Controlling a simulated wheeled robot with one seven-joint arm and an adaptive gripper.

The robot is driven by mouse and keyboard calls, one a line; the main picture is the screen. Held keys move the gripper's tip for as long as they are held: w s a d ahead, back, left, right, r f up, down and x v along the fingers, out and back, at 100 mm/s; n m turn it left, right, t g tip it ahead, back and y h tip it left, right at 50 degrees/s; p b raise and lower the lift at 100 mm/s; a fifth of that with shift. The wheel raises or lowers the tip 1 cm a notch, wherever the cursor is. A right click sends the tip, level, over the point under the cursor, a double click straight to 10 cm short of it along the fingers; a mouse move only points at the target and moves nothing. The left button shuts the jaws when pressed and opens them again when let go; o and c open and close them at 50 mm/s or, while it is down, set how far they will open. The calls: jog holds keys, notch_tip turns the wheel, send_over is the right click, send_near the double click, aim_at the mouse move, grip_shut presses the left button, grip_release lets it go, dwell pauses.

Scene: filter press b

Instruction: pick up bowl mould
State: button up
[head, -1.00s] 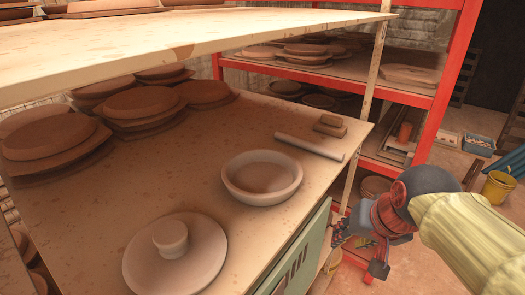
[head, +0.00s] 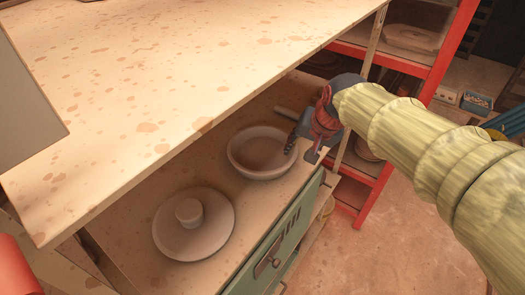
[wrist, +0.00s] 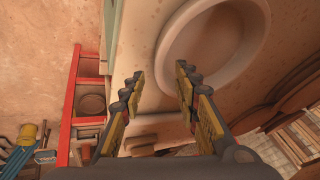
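The bowl mould (head: 262,152) is a round, pale clay bowl with a thick rim, upright on the lower shelf board (head: 262,215) in the head view. In the wrist view the bowl mould (wrist: 212,42) lies just beyond the fingertips, mostly toward the right finger, its upper edge cut off by the frame. My gripper (head: 302,150) is at the bowl's right rim in the head view, with one finger overlapping the rim in the picture. In the wrist view my gripper (wrist: 158,84) is open, its fingers apart with nothing between them. Whether a finger touches the rim cannot be told.
A round disc with a knob (head: 192,225) sits left of the bowl. A pale upper board (head: 150,90) overhangs the lower shelf. A green panel (head: 275,250) is below the front edge. A red rack (head: 435,85) stands behind, with open floor (head: 385,240) at right.

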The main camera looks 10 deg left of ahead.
aim_at(294, 153)
jog(key=p+x, duration=0.1)
jog(key=x, duration=0.3)
jog(key=shift+w+a+f, duration=0.15)
jog(key=shift+w+f, duration=0.1)
jog(key=shift+c, duration=0.4)
jog(key=c, duration=0.7)
grip_shut()
jog(key=shift+r, duration=0.1)
